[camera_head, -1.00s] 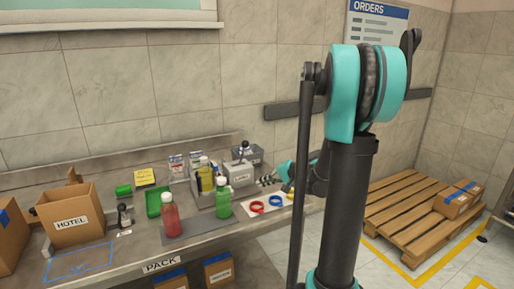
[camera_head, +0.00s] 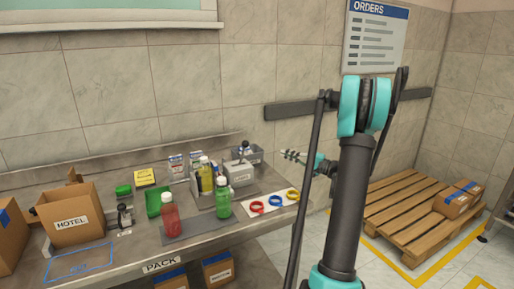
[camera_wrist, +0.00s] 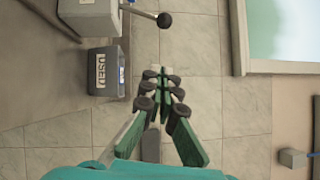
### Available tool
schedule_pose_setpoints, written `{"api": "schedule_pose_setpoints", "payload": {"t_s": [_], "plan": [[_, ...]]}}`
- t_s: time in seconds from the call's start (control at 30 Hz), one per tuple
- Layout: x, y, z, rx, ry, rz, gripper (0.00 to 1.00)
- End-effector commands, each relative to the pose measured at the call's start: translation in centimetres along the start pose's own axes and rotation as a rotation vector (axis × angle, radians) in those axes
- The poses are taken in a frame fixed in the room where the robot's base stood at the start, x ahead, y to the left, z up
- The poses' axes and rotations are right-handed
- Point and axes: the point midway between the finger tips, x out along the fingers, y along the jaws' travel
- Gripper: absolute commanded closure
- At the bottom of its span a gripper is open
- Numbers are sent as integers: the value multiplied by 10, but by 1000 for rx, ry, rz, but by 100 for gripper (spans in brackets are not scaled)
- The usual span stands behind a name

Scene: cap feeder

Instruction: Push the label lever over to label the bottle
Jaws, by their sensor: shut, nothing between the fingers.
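The label lever (camera_head: 242,151) is a thin rod with a black ball knob, standing up from a pale box (camera_head: 238,177) at the back of the bench. In the wrist view, the lever's knob (camera_wrist: 164,20) sticks out from the box's side. A yellow bottle (camera_head: 206,179) stands left of the box. A red bottle (camera_head: 170,221) and a green bottle (camera_head: 223,204) stand in front, both upright. My gripper (camera_head: 284,153) is shut and empty, in the air right of the lever and apart from it. Its fingers (camera_wrist: 160,78) point below the knob in the wrist view.
A grey USED bin (camera_wrist: 105,72) sits close beside the lever box. A white mat (camera_head: 272,210) with red, blue and yellow rings lies at the bench's right end. A HOTEL carton (camera_head: 72,216) stands left. The wall is behind.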

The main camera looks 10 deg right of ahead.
Motion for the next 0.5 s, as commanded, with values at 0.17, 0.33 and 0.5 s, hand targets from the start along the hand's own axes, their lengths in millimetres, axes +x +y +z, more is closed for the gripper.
{"api": "schedule_pose_setpoints", "payload": {"t_s": [0.17, 0.33, 0.5], "plan": [[4, 0, 0, 0, -1, 1, 100], [25, 0, 1, 0, -4, 2, 100], [58, 1, 1, 1, -4, 2, 100]]}}
